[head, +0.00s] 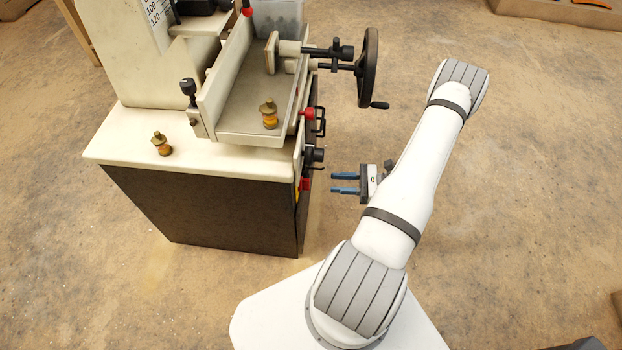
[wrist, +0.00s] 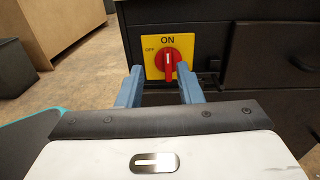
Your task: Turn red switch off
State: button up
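The red switch (wrist: 168,57) is a rotary knob on a yellow plate (wrist: 185,47) on the machine's dark side, in the wrist view. ON is printed above the knob and OFF to its left. The knob's white mark is upright, toward ON. In the head view a red and yellow part (head: 304,184) shows edge-on at the machine's right side. My gripper (wrist: 159,72) is open, with its two blue fingers either side of the knob in the picture. In the head view my gripper (head: 332,183) points left at the machine, with a gap between.
The cream-topped machine (head: 115,150) carries a handwheel (head: 369,68), black knobs and a red-ended lever (head: 308,114) on its right side, above my gripper. Two small brass pieces (head: 162,144) (head: 268,113) stand on it. The floor right of the machine is clear.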

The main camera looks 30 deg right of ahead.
aim_at(304, 184)
jog(key=w+a+f+t+b, duration=0.1)
jog(key=w+a, duration=0.4)
jog(key=a, duration=0.1)
jog(key=shift+f+m, duration=0.25)
jog(key=shift+m, duration=0.15)
jog(key=shift+s, duration=0.1)
jog(key=shift+c, duration=0.5)
grip_shut()
